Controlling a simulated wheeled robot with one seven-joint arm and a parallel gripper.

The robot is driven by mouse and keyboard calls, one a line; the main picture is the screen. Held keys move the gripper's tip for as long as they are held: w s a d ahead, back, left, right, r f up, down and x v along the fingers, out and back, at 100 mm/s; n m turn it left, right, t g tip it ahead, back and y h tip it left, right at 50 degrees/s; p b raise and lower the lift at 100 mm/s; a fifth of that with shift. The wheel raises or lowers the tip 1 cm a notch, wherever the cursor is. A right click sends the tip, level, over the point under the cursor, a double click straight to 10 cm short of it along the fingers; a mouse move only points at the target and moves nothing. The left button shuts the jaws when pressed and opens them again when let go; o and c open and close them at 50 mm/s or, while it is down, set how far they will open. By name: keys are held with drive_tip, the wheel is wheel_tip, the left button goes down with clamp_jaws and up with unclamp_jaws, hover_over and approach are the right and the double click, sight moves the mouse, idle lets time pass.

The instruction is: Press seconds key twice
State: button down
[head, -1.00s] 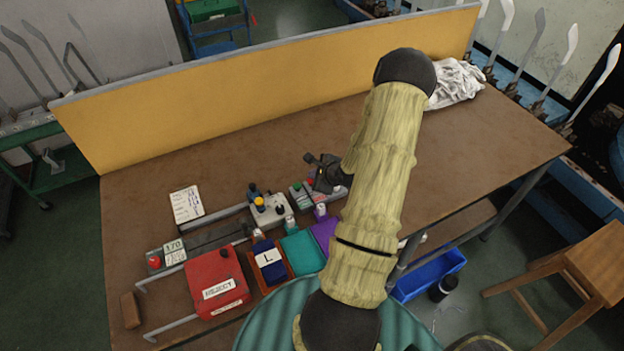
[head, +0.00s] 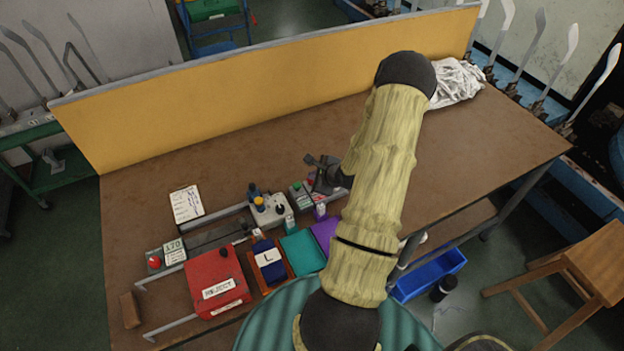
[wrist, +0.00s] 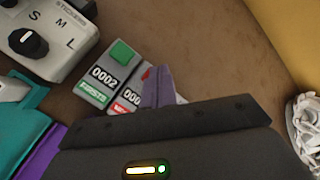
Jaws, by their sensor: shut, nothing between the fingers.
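Two grey counters stand side by side in the wrist view. The near one has a green key (wrist: 122,52), reads 0002 and is labelled FIRSTS. The other (wrist: 129,97) has a red label and a red key (wrist: 147,73); its reading and label are partly hidden. My gripper (wrist: 160,73) is shut and empty, its purple-grey fingertips over the red-key counter and covering part of it. I cannot tell whether they touch the red key. In the head view my gripper (head: 325,178) is at the counters' right, with the green key (head: 297,186) to its left.
A selector box (wrist: 45,35) marked S, M, L stands left of the counters. Teal (head: 302,252) and purple trays, a navy L stack and a red REJECT box (head: 215,278) lie in front. White cloth (head: 458,82) is at the back right. The table's right side is largely clear.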

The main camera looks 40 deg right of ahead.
drive_tip(key=shift+f, duration=0.4)
idle(0.3)
drive_tip(key=shift+r, duration=0.1)
drive_tip(key=shift+r+p, duration=1)
drive_tip(key=shift+p, duration=0.05)
wheel_tip(320, 180, up, 5)
drive_tip(key=p, duration=0.5)
idle(0.8)
